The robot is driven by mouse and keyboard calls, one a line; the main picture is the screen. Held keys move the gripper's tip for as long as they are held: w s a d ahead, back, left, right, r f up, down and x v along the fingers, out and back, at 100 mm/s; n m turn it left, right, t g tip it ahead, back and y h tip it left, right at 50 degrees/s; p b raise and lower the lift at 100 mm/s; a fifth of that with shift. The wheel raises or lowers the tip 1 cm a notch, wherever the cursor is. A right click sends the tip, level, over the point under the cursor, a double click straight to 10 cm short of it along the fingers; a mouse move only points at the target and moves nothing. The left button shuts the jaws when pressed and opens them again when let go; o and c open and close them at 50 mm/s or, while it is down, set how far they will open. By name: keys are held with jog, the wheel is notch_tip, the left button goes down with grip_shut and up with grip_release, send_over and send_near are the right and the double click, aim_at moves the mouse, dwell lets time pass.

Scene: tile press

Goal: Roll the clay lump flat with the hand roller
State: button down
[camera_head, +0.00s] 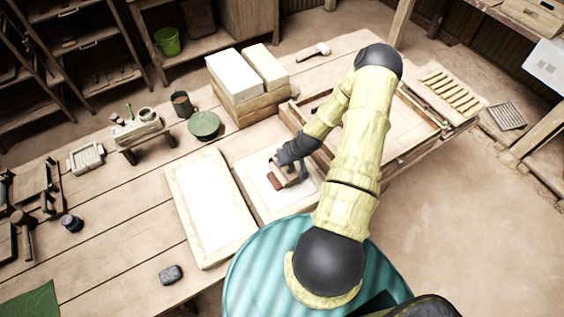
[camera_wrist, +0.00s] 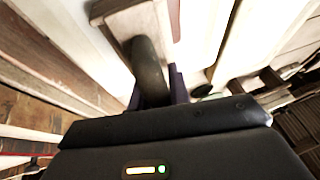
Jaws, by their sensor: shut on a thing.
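My gripper (camera_head: 281,163) is over the white board (camera_head: 249,180) in the middle of the bench, shut on the hand roller (camera_head: 291,178). In the wrist view the roller's dark, rounded handle (camera_wrist: 148,66) sits between the fingers, and a pale wooden part of the roller (camera_wrist: 127,18) shows beyond it. The reddish-brown clay lump (camera_head: 274,182) is low on the board, right beside the roller at its left end. The gripper and roller hide part of it, so I cannot tell whether they touch or how flat the clay is.
A second white board (camera_head: 209,207) lies to the left. A green disc (camera_head: 203,125) and stacked white blocks (camera_head: 237,78) stand behind. A wooden frame (camera_head: 412,148) is to the right, and a teal ribbed drum (camera_head: 262,270) is in front.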

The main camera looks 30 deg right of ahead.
jog(key=shift+s+d+f, duration=0.1)
jog(key=shift+d+f, duration=0.1)
jog(key=shift+d, duration=0.1)
jog(key=shift+a, duration=0.1)
jog(key=shift+s+a+f, duration=0.1)
jog(key=shift+a, duration=1.25)
